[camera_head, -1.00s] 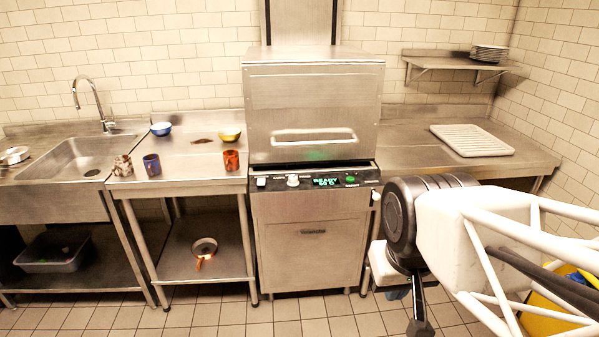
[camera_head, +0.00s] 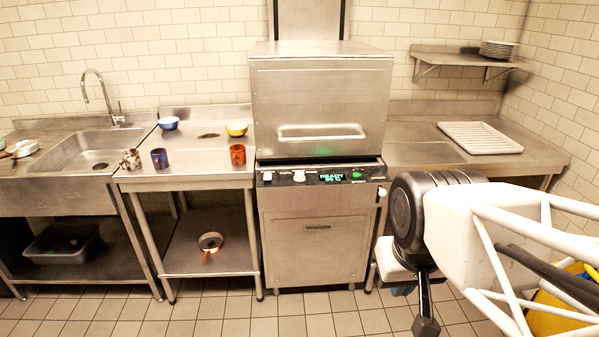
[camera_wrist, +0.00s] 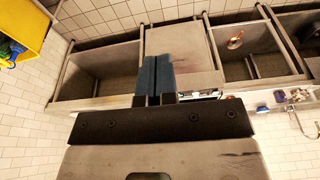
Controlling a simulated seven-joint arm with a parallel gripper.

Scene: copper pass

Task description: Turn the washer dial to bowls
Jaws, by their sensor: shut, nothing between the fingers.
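The washer (camera_head: 318,110) stands in the middle of the head view, with its hood down. Its control panel (camera_head: 350,174) runs under the hood and has a lit green display reading READY. A pale dial (camera_head: 299,176) sits left of the display, and a white switch is at the panel's left end; the dial's setting is too small to read. In the wrist view my gripper (camera_wrist: 156,60) is shut and empty, its two blue fingers side by side in front of the washer's front (camera_wrist: 185,55). In the head view my arm is at the right and the fingertips are hidden.
Blue bowl (camera_head: 169,123), yellow bowl (camera_head: 236,129) and several mugs (camera_head: 159,158) stand on the left counter. A sink (camera_head: 95,155) is further left, a copper pan (camera_head: 210,242) on the lower shelf. A white rack (camera_head: 480,138) lies on the right counter. The floor before the washer looks clear.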

